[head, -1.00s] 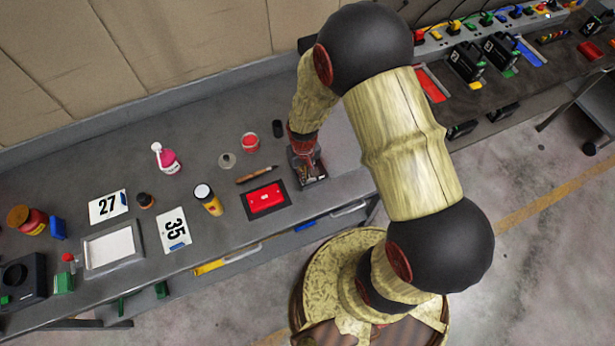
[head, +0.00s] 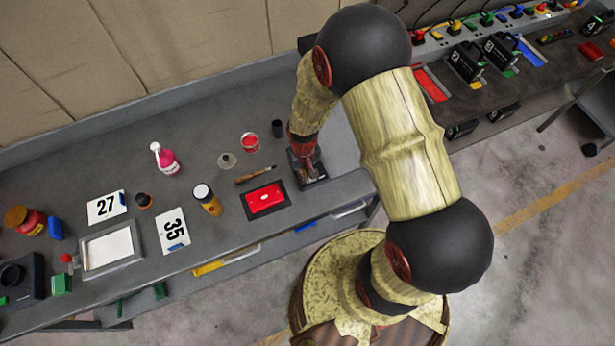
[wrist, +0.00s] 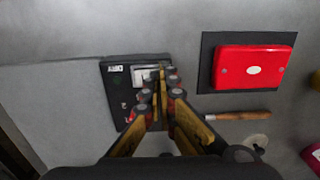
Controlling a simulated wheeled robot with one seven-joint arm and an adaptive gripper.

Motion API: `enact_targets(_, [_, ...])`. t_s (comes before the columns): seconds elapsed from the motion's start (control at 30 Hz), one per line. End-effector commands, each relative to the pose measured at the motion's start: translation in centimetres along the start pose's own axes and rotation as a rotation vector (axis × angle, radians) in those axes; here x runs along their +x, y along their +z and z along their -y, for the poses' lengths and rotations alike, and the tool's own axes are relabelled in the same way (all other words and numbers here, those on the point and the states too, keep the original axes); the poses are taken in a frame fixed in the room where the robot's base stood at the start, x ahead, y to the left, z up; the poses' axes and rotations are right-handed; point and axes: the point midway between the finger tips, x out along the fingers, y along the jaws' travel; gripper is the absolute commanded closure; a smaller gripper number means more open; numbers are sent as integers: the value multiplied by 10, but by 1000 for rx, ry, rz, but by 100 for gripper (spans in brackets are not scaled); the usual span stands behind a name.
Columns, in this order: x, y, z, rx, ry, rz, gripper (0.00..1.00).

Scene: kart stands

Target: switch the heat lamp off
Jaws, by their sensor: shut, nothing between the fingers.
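A small black switch box (wrist: 118,86) with a pale rocker or plate and white lettering too small to read lies on the grey bench. In the head view the box (head: 318,181) is partly hidden by my gripper (head: 308,172). In the wrist view my gripper (wrist: 160,80) is over the box, its fingertips together at the pale part. The fingers are shut and empty. They cover part of the box, and I cannot tell whether they touch it or how the rocker is set. I cannot pick out the heat lamp itself.
A red box (head: 266,198) on a black mat lies just beside the switch box.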

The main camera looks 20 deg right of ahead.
Motion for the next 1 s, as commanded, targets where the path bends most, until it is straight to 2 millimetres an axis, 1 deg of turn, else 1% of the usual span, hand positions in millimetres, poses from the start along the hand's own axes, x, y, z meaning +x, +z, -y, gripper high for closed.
enact_targets(1.0, [-70,0,0,0,0,-1,100])
